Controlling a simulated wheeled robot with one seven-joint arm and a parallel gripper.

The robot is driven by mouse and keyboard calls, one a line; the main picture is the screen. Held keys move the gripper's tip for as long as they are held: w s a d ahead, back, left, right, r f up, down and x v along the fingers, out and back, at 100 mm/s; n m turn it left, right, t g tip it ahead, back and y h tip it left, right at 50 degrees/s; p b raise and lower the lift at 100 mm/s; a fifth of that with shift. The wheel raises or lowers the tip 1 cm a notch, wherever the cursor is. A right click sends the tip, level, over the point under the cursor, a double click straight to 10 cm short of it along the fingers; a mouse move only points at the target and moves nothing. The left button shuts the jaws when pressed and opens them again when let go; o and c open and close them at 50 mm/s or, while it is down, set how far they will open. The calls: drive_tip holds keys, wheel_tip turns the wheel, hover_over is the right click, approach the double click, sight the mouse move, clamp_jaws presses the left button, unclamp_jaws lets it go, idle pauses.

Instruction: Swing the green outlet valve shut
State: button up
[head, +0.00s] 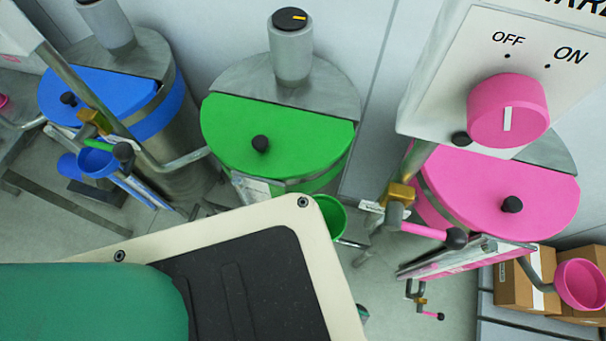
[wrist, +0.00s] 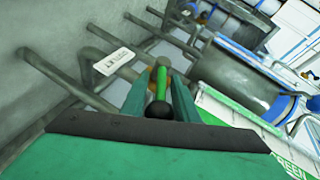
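In the wrist view a green lever (wrist: 161,80) with a black ball knob (wrist: 159,110) points toward the camera, with a brass-coloured valve body partly visible behind it. My gripper (wrist: 162,90) has its two teal fingers either side of the lever, apart; whether either finger touches it is unclear. In the head view the green drum (head: 235,130) stands in the middle. A green lever (head: 100,143) with a dark knob shows on a pipe left of it; I cannot tell if it is the same lever. My gripper is not visible there.
Pipes and a white tag (wrist: 114,62) lie close left of the fingers in the wrist view. The head view shows a blue drum (head: 85,95), a pink drum (head: 470,190), a pink OFF/ON knob (head: 507,110) and a green cup (head: 330,217) partly hidden.

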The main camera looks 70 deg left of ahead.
drive_tip(key=shift+o, duration=0.8)
drive_tip(key=v, duration=1)
drive_tip(key=shift+w+d, duration=0.2)
drive_tip(key=shift+d, duration=0.15)
drive_tip(key=shift+r, duration=0.1)
